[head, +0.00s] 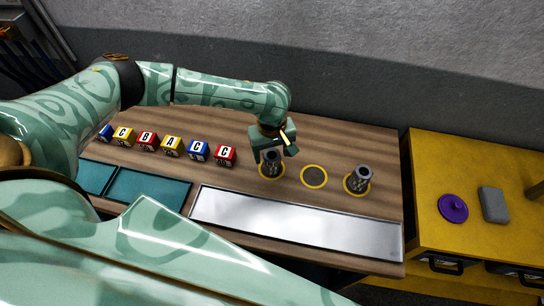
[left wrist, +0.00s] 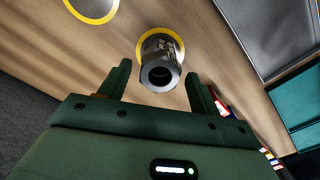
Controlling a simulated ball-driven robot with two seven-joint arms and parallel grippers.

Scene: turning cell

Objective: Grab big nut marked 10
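Two dark grey hollow nuts stand upright on yellow-ringed spots on the wooden bench. One nut (head: 271,164) is at my left gripper (head: 282,148); the other nut (head: 359,180) stands at the right. Their markings are too small to read, so I cannot tell which is marked 10. In the left wrist view the near nut (left wrist: 160,65) shows its open bore, with pale marks on its side. My left gripper's fingers (left wrist: 158,88) are spread apart, and the nut appears just beyond and between their tips, with gaps on both sides. My right gripper is not in view.
An empty ringed spot (head: 314,176) lies between the nuts. A shiny metal tray (head: 297,222) and a teal tray (head: 148,190) lie in front. Several letter blocks (head: 172,146) stand in a row at the left. A yellow cabinet (head: 470,240) holds a purple disc (head: 453,208) and a grey block (head: 494,205).

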